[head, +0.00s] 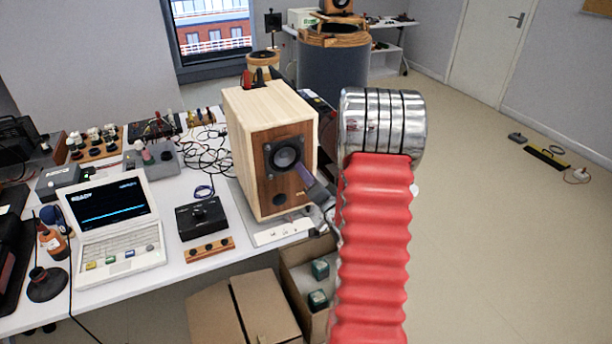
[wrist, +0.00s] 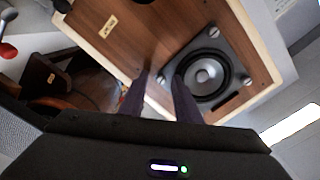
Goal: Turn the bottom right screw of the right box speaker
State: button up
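The box speaker (head: 270,145) stands on the table, with pale wood sides and a darker brown front. Its round black driver (head: 285,155) faces my arm; the driver also shows in the wrist view (wrist: 207,75), set in a grey plate with silver screws (wrist: 213,31) near its corners. My gripper (head: 304,172) is at the speaker's front, beside the lower right of the driver. In the wrist view, my two dark fingers (wrist: 165,73) are apart, with their tips near a corner of the driver plate. I cannot tell whether they touch a screw.
An open laptop (head: 112,220), a small black box (head: 201,217) and tangled cables (head: 205,150) lie on the white table (head: 150,285) left of the speaker. Cardboard boxes (head: 245,310) stand below the table's front edge. The floor (head: 480,200) to the right is mostly clear.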

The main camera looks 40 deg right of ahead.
jog(key=shift+r, duration=0.1)
jog(key=v, duration=1.3)
jog(key=shift+s, duration=0.4)
